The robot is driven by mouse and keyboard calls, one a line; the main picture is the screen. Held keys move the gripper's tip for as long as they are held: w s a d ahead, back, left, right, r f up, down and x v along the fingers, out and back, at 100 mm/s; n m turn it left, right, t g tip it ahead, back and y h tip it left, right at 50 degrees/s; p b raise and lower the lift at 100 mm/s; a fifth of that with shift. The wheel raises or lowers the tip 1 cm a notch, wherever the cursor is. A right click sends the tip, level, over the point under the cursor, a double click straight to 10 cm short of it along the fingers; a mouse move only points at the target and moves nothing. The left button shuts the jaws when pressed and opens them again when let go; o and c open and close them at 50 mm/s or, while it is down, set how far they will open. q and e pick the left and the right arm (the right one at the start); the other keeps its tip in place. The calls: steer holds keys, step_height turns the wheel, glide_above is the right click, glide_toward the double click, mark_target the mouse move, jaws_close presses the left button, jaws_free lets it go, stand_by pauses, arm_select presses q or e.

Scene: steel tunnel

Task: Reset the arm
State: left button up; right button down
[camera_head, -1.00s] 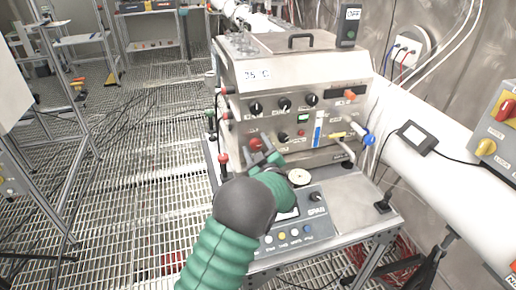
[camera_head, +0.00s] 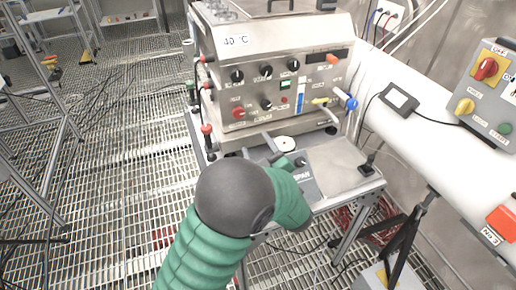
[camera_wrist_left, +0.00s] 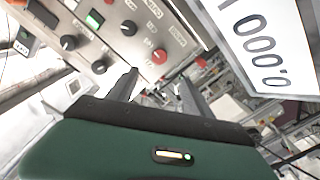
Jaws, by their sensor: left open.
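My left arm comes in from the bottom of the head view with green ribbed sleeves and a dark rounded joint. My arm hides much of the lower panel. My right gripper is not in view.
A thick white pipe (camera_head: 440,128) runs along the right wall, with a black box (camera_head: 399,99) on it. A grey switch box (camera_head: 487,95) with red and yellow knobs is at far right. Grated floor (camera_head: 125,150) lies open at left, with metal racks beyond.

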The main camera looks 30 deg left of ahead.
arm_select(q)
steer(key=shift+s+d, duration=0.2)
steer(key=shift+s, duration=0.05)
steer(key=s+d+f+m+g+h+p, duration=0.25)
steer(key=d+f+m+h+p, duration=0.25)
steer(key=d+m+h, duration=0.7)
steer(key=s+a+f+m+g+h, duration=0.1)
steer(key=s+f+m+g, duration=0.1)
steer(key=s, duration=0.7)
steer(key=s+a+f+m+g+p, duration=0.1)
steer(key=s+g, duration=0.3)
steer(key=s, duration=0.6)
steer(key=shift+a+f+m+h, duration=0.4)
steer(key=shift+a+f+m, duration=0.1)
steer(key=shift+f+m, duration=0.25)
